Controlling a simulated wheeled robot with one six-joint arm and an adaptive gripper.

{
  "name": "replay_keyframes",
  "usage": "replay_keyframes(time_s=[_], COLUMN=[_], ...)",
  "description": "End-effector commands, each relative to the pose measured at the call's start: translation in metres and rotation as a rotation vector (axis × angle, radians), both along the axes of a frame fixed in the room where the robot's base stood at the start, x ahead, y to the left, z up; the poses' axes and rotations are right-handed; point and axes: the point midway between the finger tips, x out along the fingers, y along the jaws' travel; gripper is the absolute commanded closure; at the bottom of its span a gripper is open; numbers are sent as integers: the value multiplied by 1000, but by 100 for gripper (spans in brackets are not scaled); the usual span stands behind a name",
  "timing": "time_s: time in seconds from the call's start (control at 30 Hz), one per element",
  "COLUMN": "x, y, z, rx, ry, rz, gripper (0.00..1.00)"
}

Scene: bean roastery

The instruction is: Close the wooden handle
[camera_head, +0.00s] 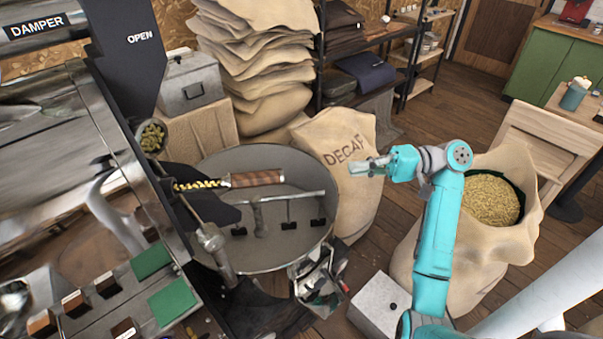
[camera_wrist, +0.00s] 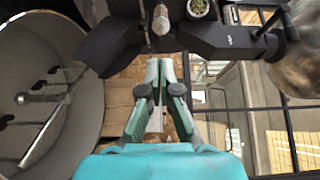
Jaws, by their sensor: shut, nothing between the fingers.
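The wooden handle (camera_head: 257,178) is a brown grip on a twisted dark-and-yellow rod. It sticks out to the right from the dark front of the roaster, above the round cooling tray (camera_head: 283,160). My gripper (camera_head: 370,166) is shut and empty, to the right of the handle in the head view and clearly apart from it. In the wrist view my gripper (camera_wrist: 158,68) points toward the dark roaster front with its fingertips together. A pale rounded knob shows beyond them at the top; I cannot tell whether it is the handle's end.
The cooling tray also shows at left in the wrist view (camera_wrist: 22,60). A DECAF sack (camera_head: 352,200) stands behind my gripper, and an open sack of beans (camera_head: 420,245) stands at right. A sight glass (camera_head: 150,137) sits on the roaster. A grey box (camera_head: 378,304) is in front.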

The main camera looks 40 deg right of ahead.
Motion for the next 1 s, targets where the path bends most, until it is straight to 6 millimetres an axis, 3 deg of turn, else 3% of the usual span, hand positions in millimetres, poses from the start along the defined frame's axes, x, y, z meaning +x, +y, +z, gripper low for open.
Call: replay_keyframes(time_s=[0.17,0.7,1.0], x=[6,58,74], y=[9,90,114], z=[0,0,0], rx=[8,6,5], ry=[12,9,8], rz=[1,4,0], gripper=[100,100,100])
